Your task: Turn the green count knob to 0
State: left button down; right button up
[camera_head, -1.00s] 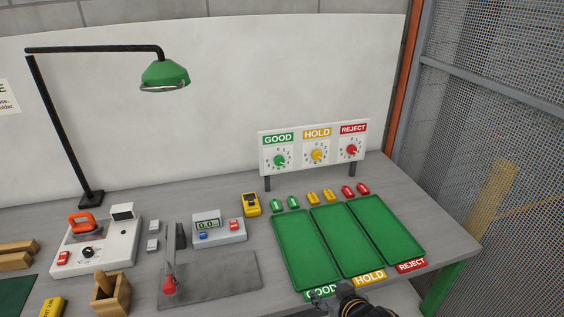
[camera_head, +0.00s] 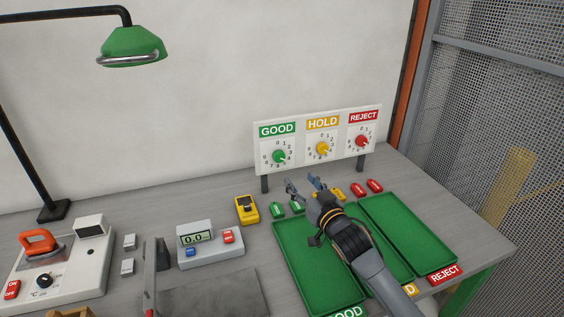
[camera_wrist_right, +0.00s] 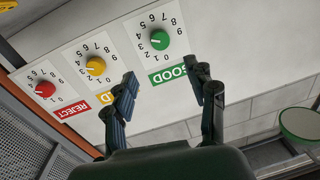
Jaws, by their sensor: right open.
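The green count knob (camera_head: 279,156) sits on the dial under the GOOD label (camera_head: 277,129) on the white panel. It also shows in the right wrist view (camera_wrist_right: 160,40), upside down. Its white mark there points left, around the low numbers 2 or 3; the exact number is too small to read surely. My right gripper (camera_head: 303,182) is open and empty, in front of and below the panel, apart from the knob. In the right wrist view its fingers (camera_wrist_right: 165,76) are spread, with the knob beyond and between them. My left gripper is not in view.
A yellow HOLD knob (camera_head: 323,148) and a red REJECT knob (camera_head: 362,141) are to the right on the same panel. Small green, yellow and red pieces and green trays (camera_head: 408,232) lie below. A grey counter box (camera_head: 210,248) stands to the left.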

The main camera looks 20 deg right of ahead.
send_near(280, 158)
jog(key=w, duration=0.3)
jog(key=w+p, duration=0.1)
jog(key=w, duration=0.2)
jog(key=shift+w+a, duration=0.15)
jog(key=shift+a, duration=0.15)
jog(key=shift+w+f, duration=0.1)
jog(key=shift+w, duration=0.55)
jog(key=shift+w+a, duration=0.1)
jog(key=shift+w, duration=0.05)
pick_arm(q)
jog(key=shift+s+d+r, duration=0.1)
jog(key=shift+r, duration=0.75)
pick_arm(e)
jog(key=c, duration=1.1)
